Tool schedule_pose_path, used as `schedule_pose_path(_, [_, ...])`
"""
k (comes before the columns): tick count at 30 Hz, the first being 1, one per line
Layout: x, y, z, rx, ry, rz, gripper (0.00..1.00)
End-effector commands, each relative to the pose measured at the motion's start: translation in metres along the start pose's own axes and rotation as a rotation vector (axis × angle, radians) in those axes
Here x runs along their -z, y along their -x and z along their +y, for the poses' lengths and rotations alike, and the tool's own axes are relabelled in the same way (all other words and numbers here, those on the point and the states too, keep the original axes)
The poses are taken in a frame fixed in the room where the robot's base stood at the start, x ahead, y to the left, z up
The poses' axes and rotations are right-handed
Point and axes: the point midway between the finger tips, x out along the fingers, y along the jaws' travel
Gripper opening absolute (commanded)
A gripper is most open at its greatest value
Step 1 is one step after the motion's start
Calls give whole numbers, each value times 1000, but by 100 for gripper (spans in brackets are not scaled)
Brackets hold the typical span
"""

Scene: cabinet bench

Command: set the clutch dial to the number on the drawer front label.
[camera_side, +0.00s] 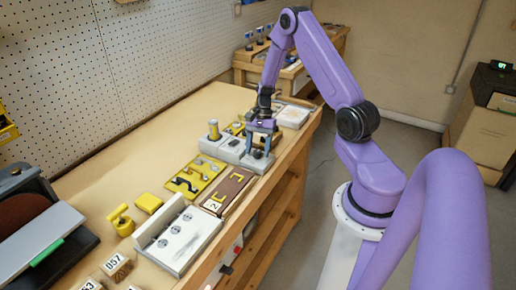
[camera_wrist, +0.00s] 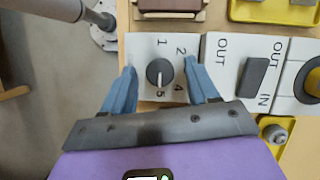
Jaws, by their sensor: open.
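The clutch dial (camera_wrist: 160,70) is a round black knob on a light grey panel (camera_wrist: 142,45) in the wrist view. The numbers 1, 2, 4 and 5 show around it. A pale mark on the knob appears to point down toward the 5. My gripper (camera_wrist: 161,71) is open, with one blue finger on each side of the dial and a gap to it. In the side view my gripper (camera_side: 260,146) is down at the grey panel and hides the dial. A white label (camera_side: 213,205) reading 2 sits on the near end of a brown box (camera_side: 236,181).
A yellow tray (camera_side: 194,177) and a white block (camera_side: 180,241) lie nearer on the bench.

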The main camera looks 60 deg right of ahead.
Motion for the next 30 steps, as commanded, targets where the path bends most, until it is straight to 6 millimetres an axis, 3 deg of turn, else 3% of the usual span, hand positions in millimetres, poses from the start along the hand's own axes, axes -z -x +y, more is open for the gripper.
schedule_pose_path(9, [0,-2,0,0,1,1,59])
schedule_pose_path(14, [0,-2,0,0,1,1,7])
schedule_pose_path(15, [0,-2,0,0,1,1,3])
schedule_pose_path(30, [0,-2,-2,-48,119,1,3])
